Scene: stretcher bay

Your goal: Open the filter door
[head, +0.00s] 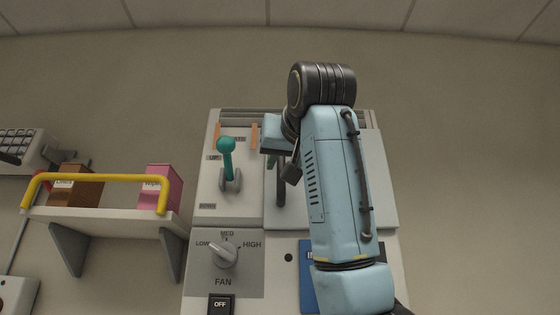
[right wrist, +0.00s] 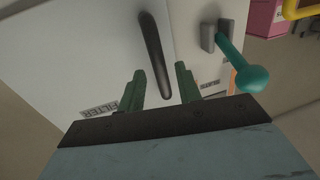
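The filter door (head: 384,170) is a pale panel on the right of the wall unit, largely hidden by my right arm. It looks shut. Its dark bar handle (head: 281,188) stands upright near the door's left edge. In the right wrist view the handle (right wrist: 153,50) shows in line with the gap between my two green fingers, with a FILTER label (right wrist: 100,110) beside it. My right gripper (right wrist: 160,70) is open, with visible space on both sides of the handle; I cannot tell whether the fingertips reach around it. My left gripper is not in view.
A teal-knobbed lever (head: 227,150) stands close left of the handle. Below are a FAN knob (head: 222,254), an OFF switch (head: 221,304) and a blue panel (head: 307,275). A shelf (head: 110,219) with a yellow rail (head: 95,178) and boxes is at left.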

